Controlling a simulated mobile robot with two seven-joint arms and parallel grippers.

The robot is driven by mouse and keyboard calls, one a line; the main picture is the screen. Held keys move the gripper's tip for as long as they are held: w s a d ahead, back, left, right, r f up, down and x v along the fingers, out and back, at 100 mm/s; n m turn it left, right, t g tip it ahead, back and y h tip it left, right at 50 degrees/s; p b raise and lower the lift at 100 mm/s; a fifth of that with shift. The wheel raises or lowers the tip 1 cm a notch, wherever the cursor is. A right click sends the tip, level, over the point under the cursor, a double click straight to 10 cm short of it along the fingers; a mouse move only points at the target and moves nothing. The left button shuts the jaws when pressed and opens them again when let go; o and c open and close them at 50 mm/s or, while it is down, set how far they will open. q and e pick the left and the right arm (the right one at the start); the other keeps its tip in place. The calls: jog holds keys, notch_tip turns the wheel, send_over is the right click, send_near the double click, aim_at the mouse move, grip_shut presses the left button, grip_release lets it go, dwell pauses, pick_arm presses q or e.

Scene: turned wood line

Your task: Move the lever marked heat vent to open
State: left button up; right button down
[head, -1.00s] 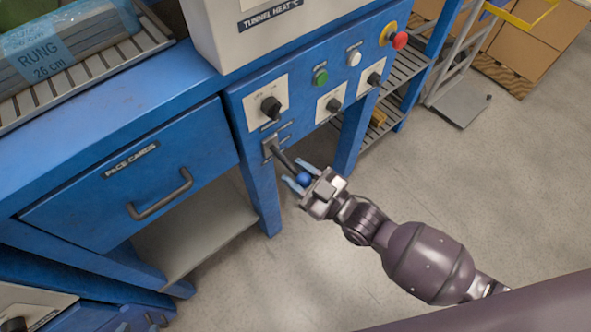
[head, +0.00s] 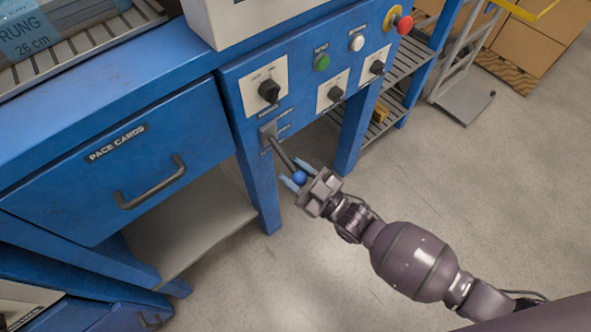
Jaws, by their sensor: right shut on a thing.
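The lever (head: 281,152) comes out of a small grey plate (head: 267,133) on the blue panel's lower left and ends in a blue ball knob (head: 299,177). It slants down and to the right. The small labels beside its plate are too blurred to read. My right gripper (head: 295,173) is shut on the knob, with one light-blue finger on each side of it. My left gripper is not in view.
Above the lever are black rotary knobs (head: 269,90), a green button (head: 321,62), a white button (head: 356,43) and a red emergency stop (head: 403,24). A drawer (head: 120,175) marked PACE CARDS is to the left. Open floor (head: 440,190) lies to the right.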

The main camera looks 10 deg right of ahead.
jog(key=shift+a+f, duration=0.1)
jog(key=shift+f, duration=0.15)
jog(key=c, duration=0.8)
grip_release()
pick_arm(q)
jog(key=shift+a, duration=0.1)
pick_arm(e)
jog(key=shift+o, duration=0.2)
jog(key=shift+r, duration=0.1)
